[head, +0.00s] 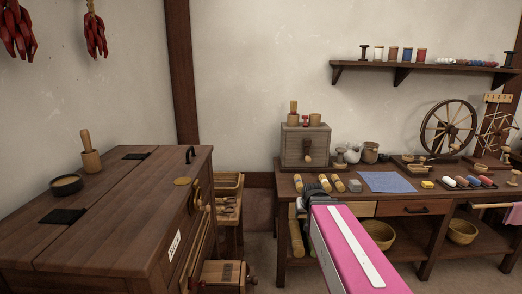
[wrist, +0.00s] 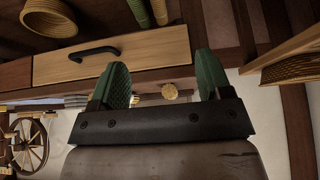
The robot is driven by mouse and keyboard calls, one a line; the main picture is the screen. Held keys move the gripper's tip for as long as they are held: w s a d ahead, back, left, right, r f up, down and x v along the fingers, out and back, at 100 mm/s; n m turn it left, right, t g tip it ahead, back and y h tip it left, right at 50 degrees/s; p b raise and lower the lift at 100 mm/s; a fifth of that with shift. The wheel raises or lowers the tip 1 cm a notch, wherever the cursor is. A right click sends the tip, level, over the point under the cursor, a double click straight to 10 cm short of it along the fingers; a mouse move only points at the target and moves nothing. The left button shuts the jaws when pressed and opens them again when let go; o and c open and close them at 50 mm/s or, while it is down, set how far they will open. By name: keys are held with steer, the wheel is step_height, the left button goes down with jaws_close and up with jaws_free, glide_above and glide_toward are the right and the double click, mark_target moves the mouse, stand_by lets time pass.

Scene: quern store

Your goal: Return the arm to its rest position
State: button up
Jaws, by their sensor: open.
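My arm, with a pink link, reaches forward from the bottom of the head view. My gripper (head: 315,188) is at the front edge of the workbench (head: 413,191), partly hidden behind the arm. In the wrist view, my gripper (wrist: 160,72) has its two green fingers spread apart with nothing held between them. A light wooden drawer front (wrist: 110,55) with a black handle lies beyond the fingers.
A large dark wooden chest (head: 105,215) stands at left, with wooden boxes beside it. On the bench are a wooden grinder box (head: 306,145), a blue cloth (head: 386,182) and a spinning wheel (head: 448,128). Bowls sit on the lower shelf. A wall shelf (head: 425,67) is above.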

steer(key=s+f+g, duration=0.6)
steer(key=s+f, duration=0.5)
steer(key=s, duration=0.2)
steer(key=shift+f, duration=0.3)
